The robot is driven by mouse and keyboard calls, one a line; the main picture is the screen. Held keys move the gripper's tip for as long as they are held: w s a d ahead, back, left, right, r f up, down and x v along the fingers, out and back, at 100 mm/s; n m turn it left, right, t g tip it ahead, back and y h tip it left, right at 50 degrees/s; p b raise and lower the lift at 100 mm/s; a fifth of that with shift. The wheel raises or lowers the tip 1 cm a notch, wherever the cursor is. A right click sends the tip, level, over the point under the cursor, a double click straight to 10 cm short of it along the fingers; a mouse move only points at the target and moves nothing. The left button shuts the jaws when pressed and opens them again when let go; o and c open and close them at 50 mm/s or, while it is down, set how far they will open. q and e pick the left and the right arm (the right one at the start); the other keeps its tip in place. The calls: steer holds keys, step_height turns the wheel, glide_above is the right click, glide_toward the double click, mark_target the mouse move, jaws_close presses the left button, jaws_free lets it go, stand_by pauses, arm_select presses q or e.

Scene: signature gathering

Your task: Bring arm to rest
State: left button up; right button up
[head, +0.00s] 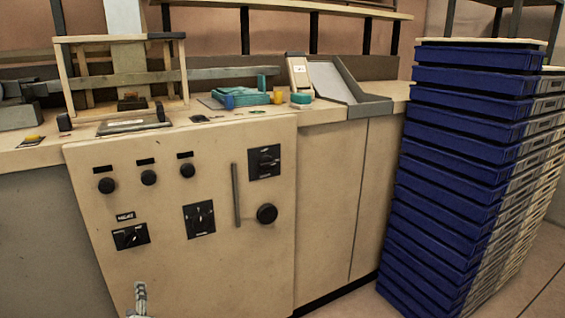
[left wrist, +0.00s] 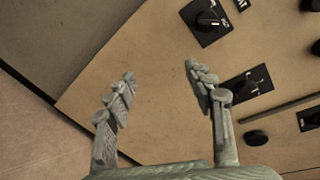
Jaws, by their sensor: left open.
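My left gripper (head: 140,297) shows at the bottom edge of the head view, low in front of the beige machine cabinet (head: 140,205); only its tip is in the picture. In the left wrist view the left gripper (left wrist: 160,85) has its two grey fingers spread wide apart with nothing between them. Behind the fingers is the cabinet front with its black knobs and switch plates. I cannot tell whether the fingers touch the cabinet, but they look apart from it. My right gripper is in neither view.
A tall stack of blue crates (head: 455,140) stands at the right. The worktop carries a wooden frame (head: 183,75), a teal item (head: 240,97) and a grey tray (head: 350,85). A vertical handle (head: 236,195) and a black knob (head: 267,213) stick out of the cabinet. Floor shows at the lower right.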

arm_select(q)
steer(key=s+d+f+n+g+h, duration=0.1)
steer(key=s+f+n+g+h, duration=0.2)
steer(key=s+f, duration=0.45)
steer(key=s+d+f+n+g, duration=0.15)
steer(key=s+f+n, duration=0.25)
steer(key=f, duration=0.6)
steer(key=s+d+f+n+g+h, duration=0.2)
steer(key=s+d+f+n+g, duration=0.1)
steer(key=s+f, duration=0.3)
steer(key=s+d+f+n+g+h, duration=0.2)
steer(key=s+d+f+n+g, duration=0.1)
steer(key=s, duration=0.6)
step_height(320, 180, down, 3)
steer(key=shift+s+d+r+n, duration=0.15)
steer(key=shift+d+n, duration=0.5)
steer(key=shift+n, duration=0.45)
